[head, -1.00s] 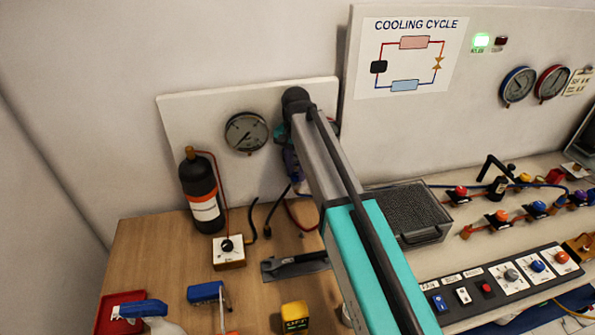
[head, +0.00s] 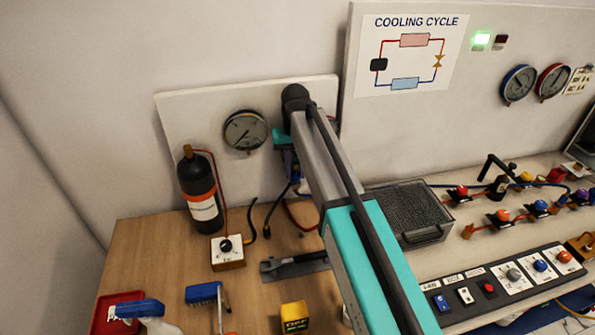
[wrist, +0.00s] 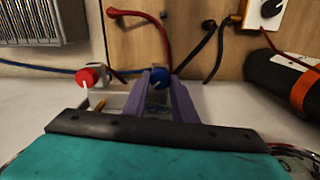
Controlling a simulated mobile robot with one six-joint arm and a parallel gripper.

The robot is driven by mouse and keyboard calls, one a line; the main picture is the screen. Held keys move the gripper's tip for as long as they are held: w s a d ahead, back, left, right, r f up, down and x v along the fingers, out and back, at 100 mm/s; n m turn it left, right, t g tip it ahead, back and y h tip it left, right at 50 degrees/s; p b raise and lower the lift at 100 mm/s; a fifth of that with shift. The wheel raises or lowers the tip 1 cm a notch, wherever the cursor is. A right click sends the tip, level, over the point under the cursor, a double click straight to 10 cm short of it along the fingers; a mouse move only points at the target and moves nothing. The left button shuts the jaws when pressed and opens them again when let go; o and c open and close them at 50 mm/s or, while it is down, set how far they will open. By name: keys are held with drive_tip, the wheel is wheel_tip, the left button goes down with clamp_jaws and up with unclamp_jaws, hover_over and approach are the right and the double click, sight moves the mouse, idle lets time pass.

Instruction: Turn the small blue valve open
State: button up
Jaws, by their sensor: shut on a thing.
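In the head view my own arm covers the valve, and the fingers are mostly hidden.
A red knob (wrist: 90,77) with a pale pointer sits left of the blue one in the wrist view. A pressure gauge (head: 245,130) hangs on the white panel. A black bottle (head: 200,190) and a small dial box (head: 228,253) stand left of my arm.

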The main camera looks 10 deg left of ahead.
sight(296, 173)
drive_tip(key=n, duration=0.5)
drive_tip(key=shift+d+b, duration=0.1)
drive_tip(key=shift+b, duration=0.2)
drive_tip(key=n, duration=0.5)
drive_tip(key=shift+w+d, duration=0.1)
drive_tip(key=shift+w, duration=0.05)
drive_tip(key=shift+r, duration=0.1)
drive_tip(key=o, duration=0.8)
drive_tip(key=shift+n, duration=0.3)
drive_tip(key=shift+r+b, duration=0.1)
drive_tip(key=shift+b, duration=0.25)
wheel_tip(296, 173, up, 14)
drive_tip(key=b, duration=0.3)
drive_tip(key=shift+f+b, duration=0.25)
drive_tip(key=shift+b, duration=0.1)
